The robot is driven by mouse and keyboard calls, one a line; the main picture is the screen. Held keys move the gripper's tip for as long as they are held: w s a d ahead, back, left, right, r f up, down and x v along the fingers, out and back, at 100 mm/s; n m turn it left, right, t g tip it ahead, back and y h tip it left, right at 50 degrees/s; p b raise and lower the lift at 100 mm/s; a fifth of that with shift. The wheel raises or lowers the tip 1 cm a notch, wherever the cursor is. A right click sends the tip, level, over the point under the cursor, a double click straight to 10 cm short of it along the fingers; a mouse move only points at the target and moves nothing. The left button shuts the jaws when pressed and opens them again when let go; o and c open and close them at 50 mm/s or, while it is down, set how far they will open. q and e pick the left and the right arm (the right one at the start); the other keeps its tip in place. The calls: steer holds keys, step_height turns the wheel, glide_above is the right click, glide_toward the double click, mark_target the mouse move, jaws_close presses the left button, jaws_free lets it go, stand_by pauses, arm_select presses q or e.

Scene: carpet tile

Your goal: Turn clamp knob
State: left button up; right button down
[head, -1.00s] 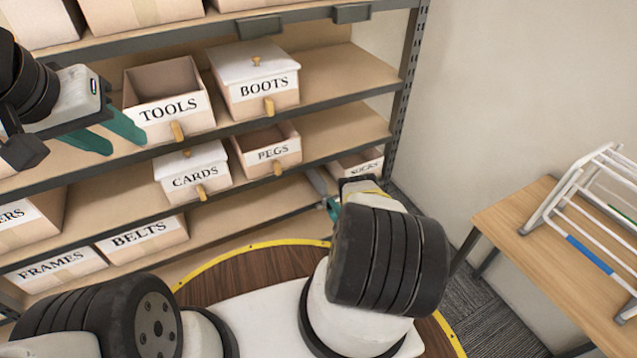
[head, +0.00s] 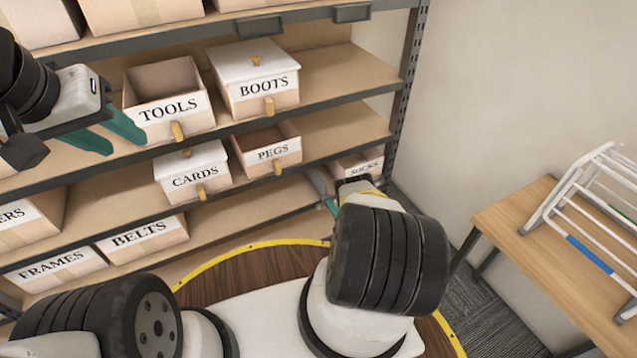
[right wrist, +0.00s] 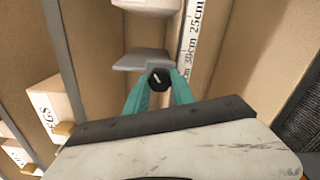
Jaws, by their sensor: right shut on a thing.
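The clamp knob (right wrist: 158,79) is small and black with a pale line on its face. In the right wrist view it sits below a grey clamp body (right wrist: 140,60). My right gripper (right wrist: 160,84) is shut on the knob, one teal finger on each side. In the head view a grey piece, seemingly the clamp (head: 318,181), shows at the shelf's right end, and my right arm hides the knob. My left gripper (head: 126,146) is open and empty in front of the TOOLS box.
Shelves hold labelled boxes: TOOLS (head: 170,107), BOOTS (head: 262,90), CARDS (head: 196,181), PEGS (head: 272,154) and SOCKS (head: 362,168). A marked ruler strip (right wrist: 188,50) runs beside the clamp. A wooden table (head: 510,215) with a white rack (head: 575,190) stands at right.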

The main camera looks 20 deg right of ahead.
steer(key=shift+s+f, duration=0.1)
steer(key=c, duration=1.1)
jaws_free()
steer(key=shift+o, duration=0.2)
steer(key=s+d, duration=0.1)
steer(key=s, duration=0.6)
steer(key=shift+s, duration=0.3)
steer(key=shift+s+d, duration=0.1)
